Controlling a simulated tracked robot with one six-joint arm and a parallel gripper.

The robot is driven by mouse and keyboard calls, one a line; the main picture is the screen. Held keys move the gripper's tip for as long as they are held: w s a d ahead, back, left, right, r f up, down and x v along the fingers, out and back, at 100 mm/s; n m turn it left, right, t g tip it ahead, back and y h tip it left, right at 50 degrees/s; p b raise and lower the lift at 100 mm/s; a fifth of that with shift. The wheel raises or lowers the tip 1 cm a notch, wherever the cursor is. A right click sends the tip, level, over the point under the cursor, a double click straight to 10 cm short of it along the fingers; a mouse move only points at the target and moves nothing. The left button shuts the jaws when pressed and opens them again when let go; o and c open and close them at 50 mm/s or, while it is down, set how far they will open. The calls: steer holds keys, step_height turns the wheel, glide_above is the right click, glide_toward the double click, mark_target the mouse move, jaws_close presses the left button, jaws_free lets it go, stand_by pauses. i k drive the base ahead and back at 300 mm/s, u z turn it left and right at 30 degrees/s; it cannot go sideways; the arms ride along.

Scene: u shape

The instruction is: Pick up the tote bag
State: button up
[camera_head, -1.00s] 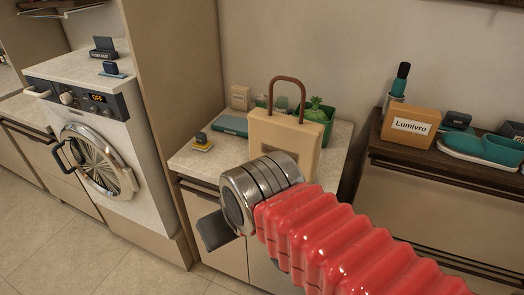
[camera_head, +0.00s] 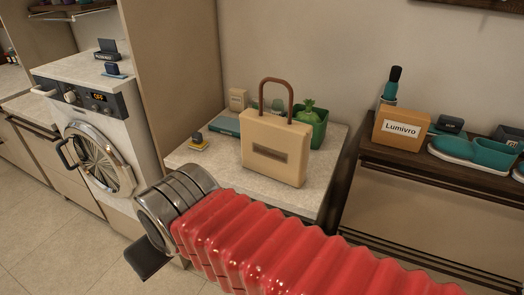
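The tote bag (camera_head: 276,148) is beige with a brown looped handle and a dark label on its front. It stands upright on the light countertop, in the middle of the view. My gripper (camera_head: 146,262) is at the lower left, in front of and below the counter, apart from the bag. Only one dark finger shows past the metal wrist. The other finger is hidden, so its opening cannot be made out. My red ribbed arm runs from the lower right.
A green bin (camera_head: 318,133) with a plant-like item stands behind the bag. A teal book (camera_head: 225,122) and a small yellow-based item (camera_head: 198,142) lie to its left. A washing machine (camera_head: 95,135) is at left. A Lumivro box (camera_head: 401,129) sits on the dark right-hand cabinet.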

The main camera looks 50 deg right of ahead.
mark_target(275, 146)
steer(key=z, duration=0.05)
steer(key=i, duration=1)
steer(key=u, duration=0.1)
